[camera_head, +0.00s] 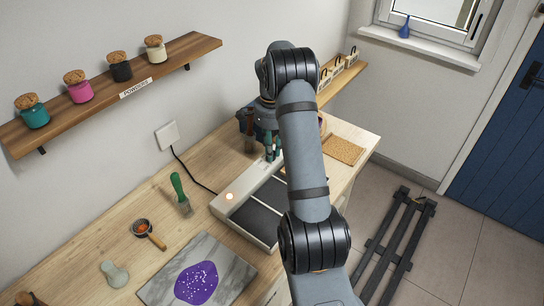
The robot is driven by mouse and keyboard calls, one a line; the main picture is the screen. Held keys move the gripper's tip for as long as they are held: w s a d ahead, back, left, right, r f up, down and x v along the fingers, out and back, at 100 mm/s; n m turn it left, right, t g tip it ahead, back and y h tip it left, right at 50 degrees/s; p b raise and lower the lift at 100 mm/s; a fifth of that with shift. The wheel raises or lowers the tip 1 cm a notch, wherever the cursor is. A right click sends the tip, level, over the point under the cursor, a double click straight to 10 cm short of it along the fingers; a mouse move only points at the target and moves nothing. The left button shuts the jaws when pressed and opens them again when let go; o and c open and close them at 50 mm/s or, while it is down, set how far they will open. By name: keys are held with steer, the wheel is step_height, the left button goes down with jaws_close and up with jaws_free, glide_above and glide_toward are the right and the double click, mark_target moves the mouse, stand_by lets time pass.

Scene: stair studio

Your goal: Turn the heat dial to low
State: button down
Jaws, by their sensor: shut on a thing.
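The heater (221,209) is a pale box with dark top panels, lying on the wooden worktop. A small orange light (229,196) glows on its pale control strip. My gripper (270,155) points down at the far end of that strip, with its fingers shut on the heat dial. The fingers cover the dial, so its pointer and marks cannot be read. My arm hides part of the heater's right side.
A green-handled scraper (180,192), a small strainer (143,229) and a marble slab (158,291) with purple material lie left and in front. A cork mat (342,149) lies at the back right. A shelf with jars (123,66) hangs on the wall.

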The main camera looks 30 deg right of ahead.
steer(key=shift+m+b, duration=1.4)
steer(key=shift+m, duration=0.8)
steer(key=c, duration=1.6)
jaws_free()
steer(key=shift+c, duration=0.2)
steer(key=shift+r, duration=0.1)
step_height(320, 180, up, 12)
